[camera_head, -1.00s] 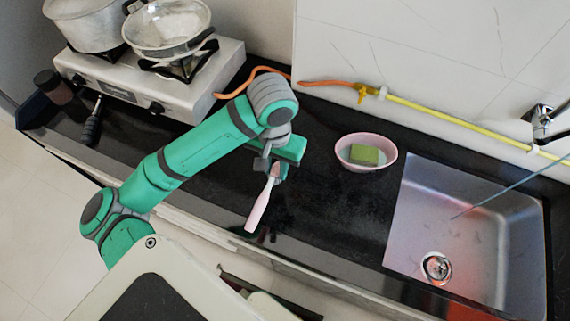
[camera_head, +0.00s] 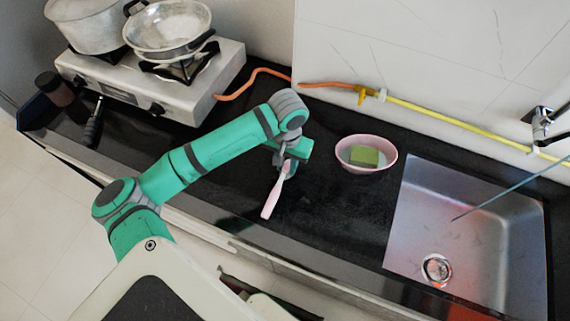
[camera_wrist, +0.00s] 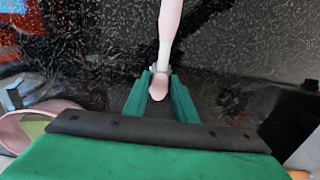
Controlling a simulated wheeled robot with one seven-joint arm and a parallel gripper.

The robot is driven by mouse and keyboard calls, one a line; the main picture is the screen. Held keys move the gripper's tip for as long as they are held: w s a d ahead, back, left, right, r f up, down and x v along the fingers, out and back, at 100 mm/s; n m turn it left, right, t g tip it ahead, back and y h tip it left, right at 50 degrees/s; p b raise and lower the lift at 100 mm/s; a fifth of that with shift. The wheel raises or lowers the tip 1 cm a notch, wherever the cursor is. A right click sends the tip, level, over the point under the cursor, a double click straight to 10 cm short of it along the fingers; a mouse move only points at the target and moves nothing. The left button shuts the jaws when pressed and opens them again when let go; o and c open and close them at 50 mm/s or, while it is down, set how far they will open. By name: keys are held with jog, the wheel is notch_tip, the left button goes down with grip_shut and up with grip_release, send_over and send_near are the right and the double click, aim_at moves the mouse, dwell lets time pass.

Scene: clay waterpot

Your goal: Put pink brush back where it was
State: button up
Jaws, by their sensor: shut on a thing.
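The pink brush (camera_head: 271,199) hangs from my gripper (camera_head: 284,167) over the black counter in the head view. Its long pink handle tilts down and to the left. In the wrist view the brush (camera_wrist: 168,32) runs up from between the two green fingers of my gripper (camera_wrist: 159,85), which are shut on it. A pink bowl (camera_head: 347,152) with a green and pale sponge (camera_head: 366,156) inside stands to the right of my gripper, apart from it. The bowl also shows at the left edge of the wrist view (camera_wrist: 14,128).
A steel sink (camera_head: 410,215) is set in the counter at the right. A stove (camera_head: 205,88) with a pot (camera_head: 85,30) and a strainer-like pan (camera_head: 168,27) stands at the back left. An orange and yellow hose (camera_head: 440,112) runs along the wall. The black counter (camera_head: 335,215) before the bowl is clear.

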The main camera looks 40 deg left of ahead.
jog(key=shift+f, duration=0.1)
jog(key=o, duration=1)
jog(key=shift+o, duration=0.2)
notch_tip(320, 180, up, 12)
dwell(0.4)
